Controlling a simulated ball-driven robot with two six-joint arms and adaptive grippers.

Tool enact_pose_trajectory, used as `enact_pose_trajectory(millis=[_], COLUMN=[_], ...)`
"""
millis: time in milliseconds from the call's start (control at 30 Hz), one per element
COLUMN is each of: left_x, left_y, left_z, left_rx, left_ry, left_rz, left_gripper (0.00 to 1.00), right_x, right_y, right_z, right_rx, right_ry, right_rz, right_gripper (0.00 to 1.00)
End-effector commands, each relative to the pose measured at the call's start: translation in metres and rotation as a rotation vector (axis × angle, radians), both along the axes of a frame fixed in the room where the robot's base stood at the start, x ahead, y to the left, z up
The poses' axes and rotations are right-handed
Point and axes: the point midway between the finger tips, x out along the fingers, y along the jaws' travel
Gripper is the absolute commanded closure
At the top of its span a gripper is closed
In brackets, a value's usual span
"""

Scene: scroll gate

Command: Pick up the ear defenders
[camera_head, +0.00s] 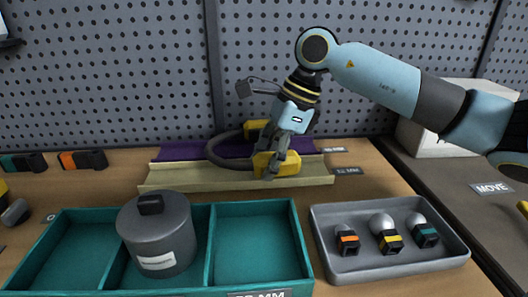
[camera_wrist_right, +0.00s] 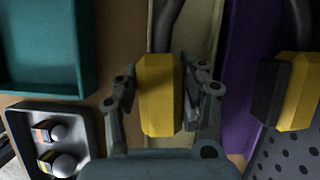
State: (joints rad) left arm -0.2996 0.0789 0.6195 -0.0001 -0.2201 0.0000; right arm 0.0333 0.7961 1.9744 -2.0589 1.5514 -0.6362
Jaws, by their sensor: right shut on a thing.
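The ear defenders have yellow cups and a dark grey curved headband (camera_head: 222,146). The near yellow cup (camera_head: 285,164) is over the cream tray strip, and the far cup (camera_head: 257,128) is at the back near the pegboard. My right gripper (camera_head: 268,172) comes down from above and is shut on the near cup. In the right wrist view the near cup (camera_wrist_right: 158,95) sits between the two fingers (camera_wrist_right: 160,100), and the far cup (camera_wrist_right: 298,92), yellow and black, is to the right. I cannot tell whether the cups are clear of the strips. My left gripper is not in view.
A teal divided tray (camera_head: 262,205) with a grey lidded pot (camera_head: 160,225) stands in front. A grey tray (camera_head: 400,265) at the right holds several small bulb-like items. Cream (camera_head: 165,178) and purple (camera_head: 180,152) strips lie before the pegboard (camera_head: 110,70). A white box (camera_head: 425,138) stands behind my arm.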

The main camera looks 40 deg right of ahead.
Motion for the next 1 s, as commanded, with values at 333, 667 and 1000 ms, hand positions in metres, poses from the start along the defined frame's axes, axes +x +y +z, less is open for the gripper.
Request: enact_pose_trajectory(millis=[333,667,1000], left_x=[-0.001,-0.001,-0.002], left_y=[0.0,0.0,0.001], left_z=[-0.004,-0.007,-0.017], left_rx=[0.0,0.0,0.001], left_ry=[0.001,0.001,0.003], left_rz=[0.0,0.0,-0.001], left_gripper=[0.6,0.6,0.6], right_x=[-0.002,-0.002,-0.042], right_y=[0.002,0.002,0.034], right_z=[0.03,0.098,0.113], right_rx=[-0.003,-0.003,-0.006], right_ry=[-0.006,-0.006,0.0], right_rz=[0.002,0.001,0.005], right_gripper=[0.99,0.99,0.99])
